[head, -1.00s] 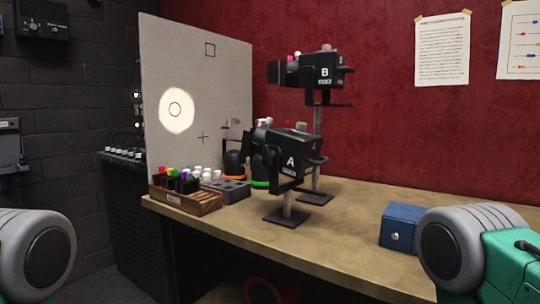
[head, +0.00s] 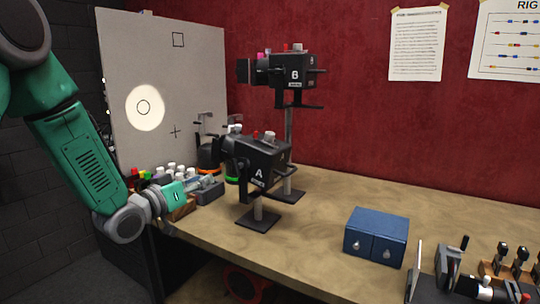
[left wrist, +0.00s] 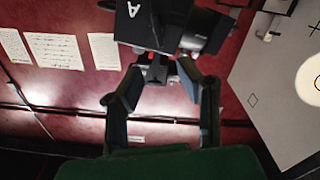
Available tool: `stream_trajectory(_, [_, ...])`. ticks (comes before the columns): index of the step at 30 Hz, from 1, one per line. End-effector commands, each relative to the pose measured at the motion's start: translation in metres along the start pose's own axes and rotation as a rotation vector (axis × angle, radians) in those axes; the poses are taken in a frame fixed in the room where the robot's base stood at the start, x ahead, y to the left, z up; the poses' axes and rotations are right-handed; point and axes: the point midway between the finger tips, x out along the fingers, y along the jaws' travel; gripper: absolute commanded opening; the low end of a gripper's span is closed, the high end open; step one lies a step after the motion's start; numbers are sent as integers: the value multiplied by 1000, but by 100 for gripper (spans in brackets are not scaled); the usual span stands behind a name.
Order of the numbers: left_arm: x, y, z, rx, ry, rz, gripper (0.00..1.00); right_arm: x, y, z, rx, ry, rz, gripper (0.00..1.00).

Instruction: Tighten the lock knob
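Lamp A (head: 258,160), a black box-shaped fixture on a short post, stands on the table. Small red and white knobs (head: 262,135) sit on its top. I cannot tell which knob is the lock knob. Taller lamp B (head: 296,72) stands behind it. My left gripper (head: 182,192) is low, left of lamp A; its fingers are not clear in the head view. In the left wrist view the gripper (left wrist: 160,68) is open, and lamp A (left wrist: 150,22) with a small red part (left wrist: 151,57) shows beyond the fingertips, apparently not held. My right gripper is out of view.
A pale board (head: 165,90) with a light spot stands at the left. A grey tray (head: 207,190) lies close to my left gripper. A blue box (head: 376,236) and several small devices (head: 490,275) are at the right.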

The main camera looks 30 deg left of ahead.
Motion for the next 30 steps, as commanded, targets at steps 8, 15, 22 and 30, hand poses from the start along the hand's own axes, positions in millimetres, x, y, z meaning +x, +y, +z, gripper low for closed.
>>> stream_trajectory(8, [38, 1, -1, 4, 3, 4, 31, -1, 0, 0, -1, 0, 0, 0])
stream_trajectory(15, [89, 2, -1, 3, 3, 3, 31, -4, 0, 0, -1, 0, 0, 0])
stream_trajectory(22, [124, 0, -1, 2, 3, 2, 31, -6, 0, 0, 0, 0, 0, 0])
stream_trajectory(30, [137, 0, -1, -2, 4, 1, 31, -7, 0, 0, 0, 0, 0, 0])
